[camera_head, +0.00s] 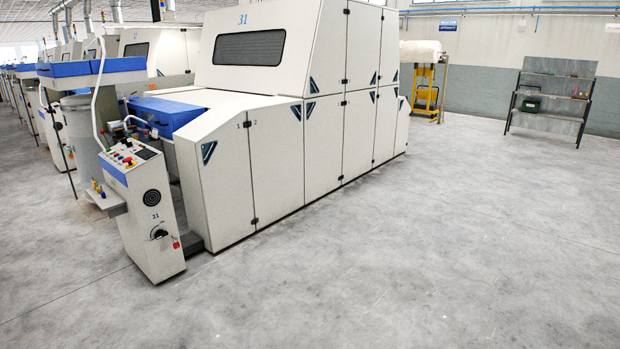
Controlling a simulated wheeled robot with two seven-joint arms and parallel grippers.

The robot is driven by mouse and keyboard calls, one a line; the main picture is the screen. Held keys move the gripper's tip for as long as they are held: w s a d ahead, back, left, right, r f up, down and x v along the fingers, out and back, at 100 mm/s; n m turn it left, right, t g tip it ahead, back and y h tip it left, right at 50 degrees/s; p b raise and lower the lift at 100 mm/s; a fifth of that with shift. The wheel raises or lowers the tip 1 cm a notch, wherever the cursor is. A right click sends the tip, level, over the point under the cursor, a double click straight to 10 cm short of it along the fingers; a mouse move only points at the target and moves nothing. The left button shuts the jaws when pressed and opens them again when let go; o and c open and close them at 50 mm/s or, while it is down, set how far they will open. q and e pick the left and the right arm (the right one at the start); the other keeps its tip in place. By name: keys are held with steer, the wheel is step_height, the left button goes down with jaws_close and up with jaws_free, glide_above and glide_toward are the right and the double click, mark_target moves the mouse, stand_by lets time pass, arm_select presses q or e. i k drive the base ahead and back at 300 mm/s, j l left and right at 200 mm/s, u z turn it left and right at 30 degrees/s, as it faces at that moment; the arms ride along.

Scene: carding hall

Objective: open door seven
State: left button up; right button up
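A large white carding machine (247,77) marked 31 stands left of centre. Its long side carries several white door panels with dark blue triangular handles and dark hinges. The digits 1 and 2 are readable at the front end, on door 1 (222,185) and door 2 (277,165). No number 7 is readable on any panel, so I cannot tell which is door seven. The panels I see look shut. Neither of my grippers is in view.
A control pedestal (152,205) stands at the machine's front left corner. A yellow trolley (426,92) with a white roll stands beyond the far end, and a grey rack (552,98) at the back right. The grey floor (420,240) alongside the machine is clear.

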mark_target(324, 72)
steer(key=i, duration=6.7)
